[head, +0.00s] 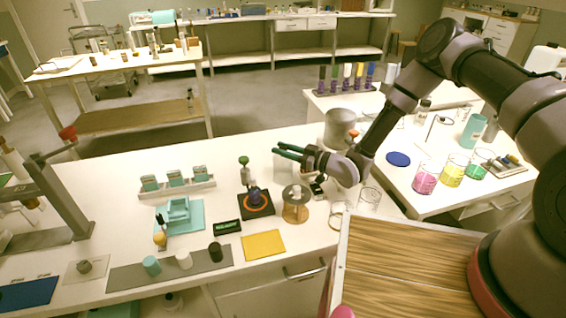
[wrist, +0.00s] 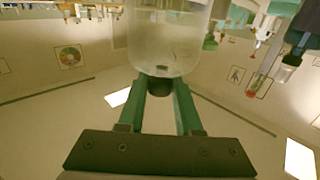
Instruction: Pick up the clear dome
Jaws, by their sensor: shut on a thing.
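The clear dome (wrist: 165,45) fills the upper middle of the wrist view as a see-through, rounded vessel with a dark knob (wrist: 160,88). My gripper (wrist: 160,84) has its two green fingers closed around that knob. In the head view my gripper (head: 278,150) is over the back half of the white table, with the fingers pointing left. The dome is hard to make out there against the pale tabletop. I cannot tell from these views how far its rim is from the table.
A silver cylinder (head: 340,128) stands right of my gripper. A cork-coloured round stand (head: 295,210) and a black pad with a dark flask (head: 255,203) are in front. A rack with teal-topped items (head: 175,187) is at left. Glass beakers (head: 426,178) stand at right.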

